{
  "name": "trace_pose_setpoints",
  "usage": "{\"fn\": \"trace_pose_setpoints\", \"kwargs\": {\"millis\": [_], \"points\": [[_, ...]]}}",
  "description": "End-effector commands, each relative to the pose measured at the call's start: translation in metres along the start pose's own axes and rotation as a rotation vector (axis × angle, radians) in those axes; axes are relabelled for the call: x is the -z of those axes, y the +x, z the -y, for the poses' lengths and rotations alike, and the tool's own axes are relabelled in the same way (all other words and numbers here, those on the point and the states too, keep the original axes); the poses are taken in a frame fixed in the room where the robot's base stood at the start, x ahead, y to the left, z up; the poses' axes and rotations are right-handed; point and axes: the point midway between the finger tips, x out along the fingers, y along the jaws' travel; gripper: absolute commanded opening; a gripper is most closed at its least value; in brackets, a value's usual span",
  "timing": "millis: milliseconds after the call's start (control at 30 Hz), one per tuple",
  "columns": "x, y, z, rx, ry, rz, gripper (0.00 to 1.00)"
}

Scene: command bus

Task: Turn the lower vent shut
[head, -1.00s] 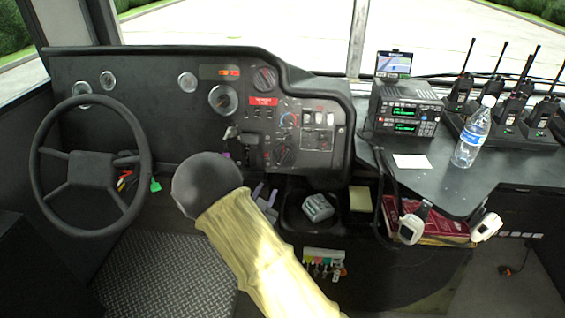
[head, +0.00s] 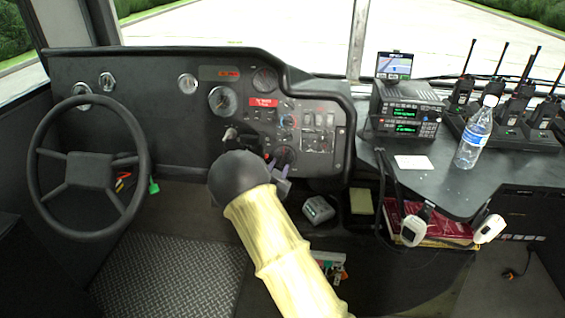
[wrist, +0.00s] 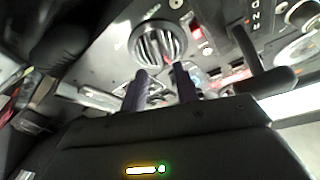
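The lower vent (head: 285,155) is a round dark outlet low on the dashboard panel, just past my gripper (head: 282,177) in the head view. In the wrist view the vent (wrist: 158,40) faces me, with slats and dark gaps between them and a small red mark near its lower edge. My gripper's two purple-grey fingers (wrist: 161,72) stand apart with nothing held between them. Their tips are just below the vent's rim in that view; I cannot tell whether they touch it. My forearm and round wrist hide part of the panel in the head view.
Another round vent (head: 265,78) is higher on the panel. A key switch (head: 231,134) is left of the lower vent. A dark lever (wrist: 262,75) is close right of the fingers in the wrist view. The steering wheel (head: 145,170) is left; a grey device (head: 318,210) lies below.

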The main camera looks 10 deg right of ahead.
Motion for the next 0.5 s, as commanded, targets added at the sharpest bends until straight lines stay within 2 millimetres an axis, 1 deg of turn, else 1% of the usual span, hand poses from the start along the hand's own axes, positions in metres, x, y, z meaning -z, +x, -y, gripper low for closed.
{"fn": "trace_pose_setpoints", "kwargs": {"millis": [33,100,200,333,500], "points": [[-0.001,0.010,-0.002,-0.001,0.000,-0.003,0.30],[-0.001,0.021,-0.001,0.001,-0.001,-0.002,0.30],[-0.001,0.034,-0.001,0.000,0.000,-0.002,0.30],[-0.001,0.042,-0.001,0.000,-0.001,0.000,0.30],[0.000,0.044,0.000,0.000,-0.002,0.000,0.30]]}}
